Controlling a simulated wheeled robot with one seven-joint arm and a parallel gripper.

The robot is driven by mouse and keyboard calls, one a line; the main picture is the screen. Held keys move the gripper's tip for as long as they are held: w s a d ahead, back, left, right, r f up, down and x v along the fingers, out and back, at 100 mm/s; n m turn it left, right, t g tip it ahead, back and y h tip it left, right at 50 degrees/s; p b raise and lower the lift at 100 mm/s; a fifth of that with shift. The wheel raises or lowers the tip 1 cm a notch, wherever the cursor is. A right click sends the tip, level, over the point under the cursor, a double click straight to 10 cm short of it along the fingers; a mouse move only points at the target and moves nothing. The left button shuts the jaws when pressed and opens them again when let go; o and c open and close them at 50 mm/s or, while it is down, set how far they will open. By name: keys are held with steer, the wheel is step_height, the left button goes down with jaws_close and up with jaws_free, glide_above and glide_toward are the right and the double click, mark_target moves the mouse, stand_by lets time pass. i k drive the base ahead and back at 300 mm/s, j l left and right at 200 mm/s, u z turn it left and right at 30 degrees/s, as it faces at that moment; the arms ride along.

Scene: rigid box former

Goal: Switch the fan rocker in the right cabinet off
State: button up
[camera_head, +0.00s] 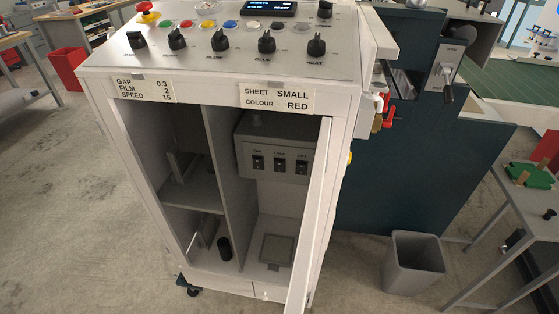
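The right cabinet (222,158) is the right compartment of a grey-white console, behind an open door (316,215) seen nearly edge-on. A grey switch box (247,141) hangs at the top inside it. Three black rockers sit in a row on its front: a left one (258,163), a middle one (280,165) and a right one (302,167). The small label over the left rocker appears to read FAN. I cannot tell which way each rocker is tipped. The door edge stands just right of the right rocker. My gripper is not in view.
Knobs (220,41), coloured buttons and a red emergency stop (147,13) are on the console top. The left compartment has a shelf (190,196) and a dark cylinder (224,248). A grey bin (413,262) and a table (520,215) stand right.

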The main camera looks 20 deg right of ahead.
mark_target(257, 162)
steer(key=k+j, duration=0.1)
steer(key=j, duration=0.2)
steer(key=k+j, duration=0.1)
steer(key=j, duration=0.15)
steer(key=j+z, duration=0.3)
steer(key=j, duration=1.25)
steer(key=i+j+z, duration=0.15)
steer(key=i+j, duration=0.5)
steer(key=j, duration=0.1)
